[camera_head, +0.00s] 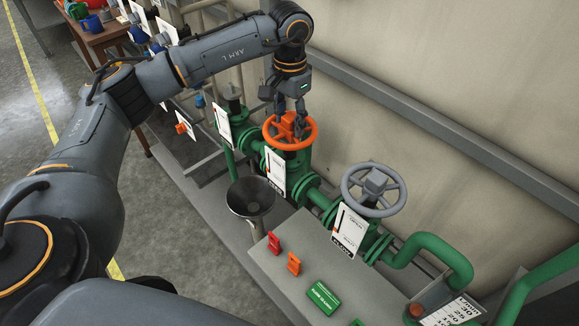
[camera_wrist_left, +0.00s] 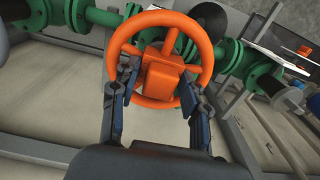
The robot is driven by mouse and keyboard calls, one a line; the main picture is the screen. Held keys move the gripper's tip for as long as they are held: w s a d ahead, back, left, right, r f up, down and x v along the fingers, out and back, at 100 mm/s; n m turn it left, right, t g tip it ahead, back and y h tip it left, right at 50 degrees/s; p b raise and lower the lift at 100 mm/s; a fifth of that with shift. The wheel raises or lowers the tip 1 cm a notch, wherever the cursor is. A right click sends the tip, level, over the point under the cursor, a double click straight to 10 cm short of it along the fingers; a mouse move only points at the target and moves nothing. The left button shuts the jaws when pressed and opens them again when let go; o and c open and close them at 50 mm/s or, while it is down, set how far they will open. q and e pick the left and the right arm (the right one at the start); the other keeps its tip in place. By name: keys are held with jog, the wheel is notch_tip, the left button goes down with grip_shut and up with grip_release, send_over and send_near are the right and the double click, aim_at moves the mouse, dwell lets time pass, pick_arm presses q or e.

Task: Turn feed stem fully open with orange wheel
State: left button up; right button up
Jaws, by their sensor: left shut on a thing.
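The orange wheel (camera_head: 290,131) sits on top of a green valve on the green pipe line, in the middle of the head view. Its ring, spokes and square hub also show in the left wrist view (camera_wrist_left: 128,31). My left gripper (camera_head: 290,124) reaches down onto the wheel from above. In the left wrist view its two fingers (camera_wrist_left: 157,88) are on either side of the orange hub, shut on it. A white indicator card (camera_head: 274,172) stands in front of this valve; its text is too small to read. My right gripper is not in view.
A grey wheel (camera_head: 373,189) with its own card (camera_head: 349,231) is on the pipe to the right. A dark funnel (camera_head: 251,196) stands in front. The wall is close behind.

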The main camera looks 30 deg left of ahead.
pick_arm(q)
jog(key=n, duration=0.4)
jog(key=shift+n, duration=0.3)
jog(key=n, duration=0.4)
jog(key=shift+n, duration=0.3)
jog(key=n, duration=0.4)
jog(key=shift+n, duration=0.3)
jog(key=n, duration=0.6)
